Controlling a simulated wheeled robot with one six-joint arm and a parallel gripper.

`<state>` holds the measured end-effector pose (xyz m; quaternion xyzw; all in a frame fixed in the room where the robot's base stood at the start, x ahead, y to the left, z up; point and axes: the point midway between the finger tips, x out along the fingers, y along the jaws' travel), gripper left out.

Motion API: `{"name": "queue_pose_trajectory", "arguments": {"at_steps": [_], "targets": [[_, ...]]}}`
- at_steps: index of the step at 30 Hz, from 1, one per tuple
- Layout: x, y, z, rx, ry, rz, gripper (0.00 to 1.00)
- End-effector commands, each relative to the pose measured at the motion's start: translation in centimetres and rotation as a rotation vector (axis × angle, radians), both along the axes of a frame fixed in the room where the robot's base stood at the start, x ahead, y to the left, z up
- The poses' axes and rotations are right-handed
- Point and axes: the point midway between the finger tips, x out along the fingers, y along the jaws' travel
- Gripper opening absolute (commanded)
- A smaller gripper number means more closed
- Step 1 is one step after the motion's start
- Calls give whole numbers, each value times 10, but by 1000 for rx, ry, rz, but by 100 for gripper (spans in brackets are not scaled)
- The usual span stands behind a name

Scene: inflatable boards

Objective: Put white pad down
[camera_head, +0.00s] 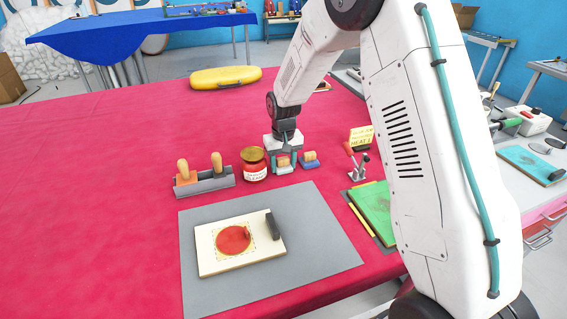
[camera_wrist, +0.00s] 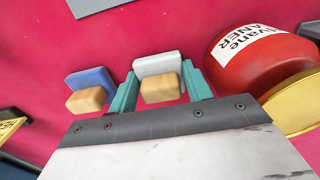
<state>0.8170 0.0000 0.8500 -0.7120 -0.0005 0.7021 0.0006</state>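The white pad (camera_wrist: 158,65), a pale block with a wooden grip, is between the two teal fingers of my gripper (camera_wrist: 160,88) in the wrist view. The fingers lie against its two sides. In the head view my gripper (camera_head: 284,162) points down behind the grey mat, with the white pad (camera_head: 284,170) low between its fingers. I cannot tell whether the pad touches the red table. The blue pad (camera_wrist: 90,82), with a similar wooden grip, sits beside it; it also shows in the head view (camera_head: 311,163).
A red jar with a gold lid (camera_head: 254,165) stands close to my gripper's left. A holder with wooden-handled tools (camera_head: 205,181) is farther left. A grey mat (camera_head: 330,255) bears a cream board (camera_head: 210,262) with a red patch. A toggle clamp (camera_head: 357,168) stands right.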

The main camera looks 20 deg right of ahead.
Motion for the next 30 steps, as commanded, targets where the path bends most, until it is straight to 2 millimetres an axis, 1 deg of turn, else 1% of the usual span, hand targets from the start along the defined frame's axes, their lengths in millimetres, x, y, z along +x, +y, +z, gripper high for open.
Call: {"name": "queue_pose_trajectory", "arguments": {"at_steps": [1, 5, 8, 15, 18, 21, 24, 30], "targets": [[-5, 0, -9, -1, 15, 0, 58], [-5, 0, 5, -1, 15, 0, 58], [-4, 0, 26, -1, 12, 0, 58], [-3, 0, 83, 0, 8, 0, 58], [-3, 0, 101, -1, 9, 0, 58], [-3, 0, 114, -1, 9, 0, 58], [-3, 0, 122, -1, 9, 0, 58], [-5, 0, 128, -1, 10, 0, 58]]}}
